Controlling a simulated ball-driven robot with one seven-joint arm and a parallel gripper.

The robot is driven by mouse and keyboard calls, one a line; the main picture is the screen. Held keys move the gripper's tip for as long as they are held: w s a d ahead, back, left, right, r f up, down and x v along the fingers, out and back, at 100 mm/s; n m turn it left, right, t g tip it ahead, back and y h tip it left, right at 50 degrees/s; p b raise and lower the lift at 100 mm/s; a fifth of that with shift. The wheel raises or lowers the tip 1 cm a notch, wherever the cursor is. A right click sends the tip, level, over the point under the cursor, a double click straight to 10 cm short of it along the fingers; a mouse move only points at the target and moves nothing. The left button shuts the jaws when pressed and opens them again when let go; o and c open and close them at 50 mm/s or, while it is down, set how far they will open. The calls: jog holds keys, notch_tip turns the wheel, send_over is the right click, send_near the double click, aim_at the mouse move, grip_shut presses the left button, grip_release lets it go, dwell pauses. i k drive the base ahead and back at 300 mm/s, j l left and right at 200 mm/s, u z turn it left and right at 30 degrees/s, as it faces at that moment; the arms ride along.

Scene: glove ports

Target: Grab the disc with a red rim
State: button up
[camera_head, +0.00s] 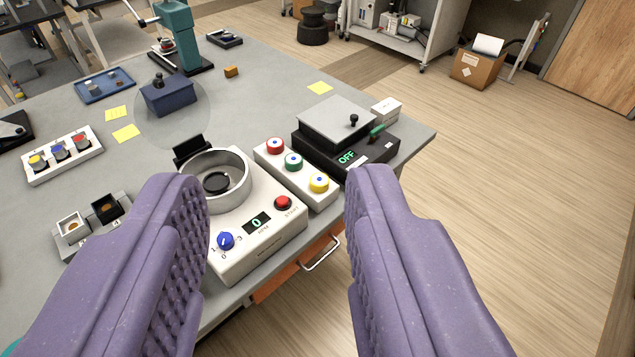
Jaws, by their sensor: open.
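A disc with a red rim (275,146) and a pale top with a dark centre sits at the far left end of a white block (297,174). A green-rimmed disc (293,161) and a yellow-rimmed disc (319,183) sit in line on the same block, nearer to me. My gripper (278,177) is open, its two purple ridged fingers wide apart and empty. The fingers are in the foreground, and the block shows in the gap between them. I cannot tell the exact distance to the red-rimmed disc. Its top is not hidden.
A white machine (258,236) with a round metal well stands left of the block. A black scale (345,150) reading OFF stands close to its right. A white rack (62,158) with coloured pots is at the far left. The table's right edge runs just beyond the scale.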

aim_at(275, 145)
jog(key=u, duration=0.5)
jog(key=i+l+u, duration=0.2)
jog(key=u, duration=0.15)
jog(key=i+l+u, duration=0.15)
jog(key=l+u, duration=0.2)
jog(key=i+l+u, duration=0.1)
jog(key=l+u, duration=0.25)
jog(key=i+l, duration=0.15)
jog(key=l, duration=0.2)
jog(key=i+l+u, duration=0.1)
jog(key=i+l, duration=0.25)
jog(key=l, duration=0.3)
jog(key=i+l+u, duration=0.1)
jog(key=l, duration=0.25)
jog(key=i+l, duration=0.25)
jog(key=l+u, duration=0.05)
jog(key=l, duration=0.05)
